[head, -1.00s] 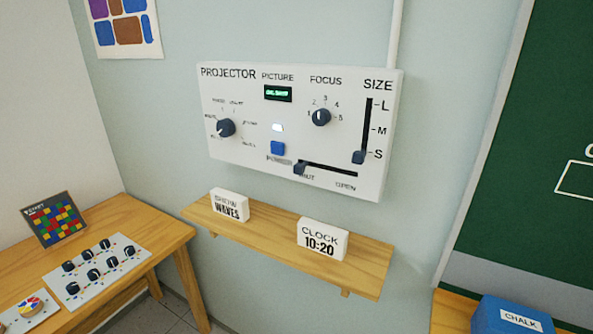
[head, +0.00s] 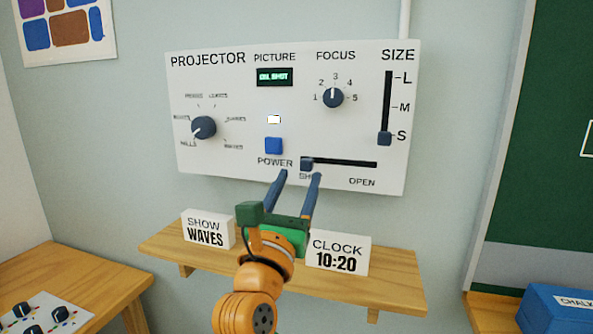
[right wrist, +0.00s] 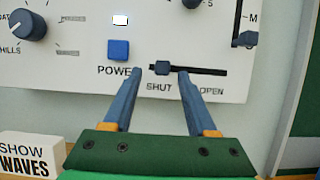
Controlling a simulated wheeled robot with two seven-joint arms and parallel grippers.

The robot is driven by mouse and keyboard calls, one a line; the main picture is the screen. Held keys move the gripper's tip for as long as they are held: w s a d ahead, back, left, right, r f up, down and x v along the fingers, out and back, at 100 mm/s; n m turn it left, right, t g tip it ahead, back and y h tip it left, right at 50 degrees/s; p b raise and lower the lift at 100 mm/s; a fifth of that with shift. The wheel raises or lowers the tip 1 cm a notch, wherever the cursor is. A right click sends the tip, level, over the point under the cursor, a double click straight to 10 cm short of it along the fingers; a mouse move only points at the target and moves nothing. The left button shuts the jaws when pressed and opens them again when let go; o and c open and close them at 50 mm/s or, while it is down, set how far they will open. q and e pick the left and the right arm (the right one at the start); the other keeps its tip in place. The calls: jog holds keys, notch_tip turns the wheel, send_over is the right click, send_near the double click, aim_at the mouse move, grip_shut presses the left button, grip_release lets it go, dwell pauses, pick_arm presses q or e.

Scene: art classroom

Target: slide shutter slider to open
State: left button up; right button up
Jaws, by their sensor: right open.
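The shutter slider (head: 306,163) is a small dark knob at the left, SHUT end of a horizontal black slot in the white projector panel (head: 225,85). OPEN is printed below the slot's right end. My right gripper (head: 300,174) is open, its two blue fingers pointing at the panel just below the knob in the head view. In the right wrist view the knob (right wrist: 162,69) shows between the two fingertips (right wrist: 160,72), with a gap on each side. I cannot tell how far the tips are from the panel. My left gripper is not in view.
The blue power button (head: 273,146) is left of the slot, and the size slider (head: 384,138) stands to its right. A wooden shelf (head: 375,290) below holds the SHOW WAVES (head: 207,230) and CLOCK (head: 338,253) blocks, close to my right arm.

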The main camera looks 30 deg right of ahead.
aim_at(306, 167)
jog(key=x, duration=0.2)
jog(key=p+x, duration=0.1)
jog(key=x, duration=0.2)
jog(key=shift+s+d+r+p, duration=0.15)
jog(key=shift+s+d+p, duration=0.05)
jog(key=shift+p, duration=0.1)
jog(key=shift+w+d, duration=0.15)
jog(key=shift+d, duration=0.05)
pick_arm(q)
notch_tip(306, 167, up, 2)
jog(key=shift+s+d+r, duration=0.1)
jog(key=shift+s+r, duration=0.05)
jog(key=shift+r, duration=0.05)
pick_arm(e)
jog(key=shift+w+a, duration=0.1)
grip_shut()
dwell(0.3)
